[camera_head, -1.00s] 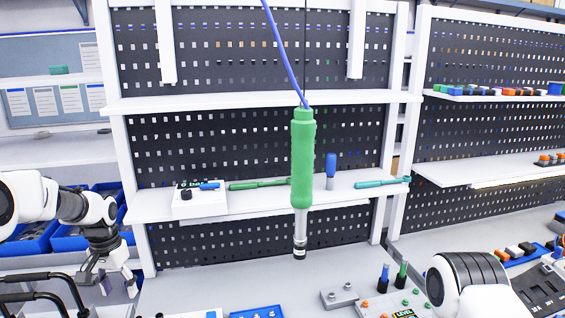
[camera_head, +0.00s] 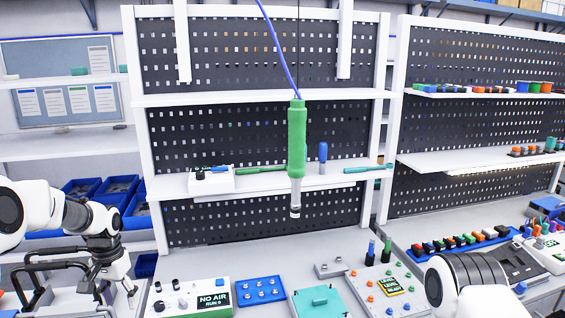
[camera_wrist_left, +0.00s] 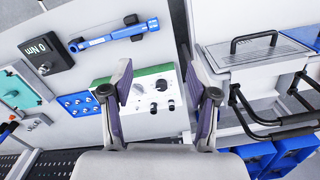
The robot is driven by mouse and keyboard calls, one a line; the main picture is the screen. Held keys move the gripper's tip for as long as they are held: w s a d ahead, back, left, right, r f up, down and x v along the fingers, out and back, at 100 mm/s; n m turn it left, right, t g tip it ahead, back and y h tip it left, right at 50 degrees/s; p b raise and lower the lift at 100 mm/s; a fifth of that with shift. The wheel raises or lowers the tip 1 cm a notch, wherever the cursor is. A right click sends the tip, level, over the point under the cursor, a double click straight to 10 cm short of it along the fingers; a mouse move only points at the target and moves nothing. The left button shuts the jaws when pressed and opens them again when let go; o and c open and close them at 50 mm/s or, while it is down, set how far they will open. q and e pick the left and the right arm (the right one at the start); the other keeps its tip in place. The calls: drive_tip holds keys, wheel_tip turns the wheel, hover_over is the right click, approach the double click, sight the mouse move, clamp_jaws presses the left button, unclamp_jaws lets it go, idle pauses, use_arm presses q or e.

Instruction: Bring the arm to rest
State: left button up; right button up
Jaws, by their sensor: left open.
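My left arm comes in from the left in the head view, with the left gripper (camera_head: 112,284) pointing down at the lower left. In the left wrist view the left gripper (camera_wrist_left: 160,90) has its two fingers spread apart, with nothing between them. A control box with knobs (camera_wrist_left: 152,92) lies below and beyond the fingers, apart from them. The same box, marked NO AIR (camera_head: 190,298), shows in the head view to the right of the gripper. Part of my right arm shows at the lower right of the head view; its gripper is out of frame.
A green screwdriver tool (camera_head: 297,140) hangs from a blue cable over the bench. A blue tray with screws (camera_head: 261,290) and a teal plate (camera_head: 321,301) lie on the bench. Black rails (camera_wrist_left: 270,125) and a blue wrench (camera_wrist_left: 113,35) are near the left gripper.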

use_arm(q)
drive_tip(key=s+d+f+g+b, duration=0.25)
drive_tip(key=s+f, duration=0.35)
drive_tip(key=f, duration=0.4)
drive_tip(key=s+d+f+m+g+b, duration=0.1)
drive_tip(key=s+d+f+b, duration=0.2)
drive_tip(key=s+f, duration=0.45)
drive_tip(key=s+d+f+g+b, duration=0.1)
drive_tip(key=s+d+f+b, duration=0.25)
drive_tip(key=f, duration=0.75)
drive_tip(key=s+d+f+n+t+b, duration=0.1)
drive_tip(key=s+f, duration=0.3)
drive_tip(key=s, duration=0.5)
drive_tip(key=s+d+f+n+t+b, duration=0.1)
drive_tip(key=s+d+f+t+b, duration=0.1)
drive_tip(key=s, duration=0.7)
wheel_tip(320, 180, down, 3)
drive_tip(key=shift+s+d+f+t, duration=0.15)
drive_tip(key=shift+s+d+t, duration=0.05)
drive_tip(key=shift+d+t, duration=0.7)
use_arm(e)
wheel_tip(320, 180, down, 13)
drive_tip(key=w, duration=0.1)
drive_tip(key=shift+f, duration=0.2)
drive_tip(key=shift+s, duration=0.1)
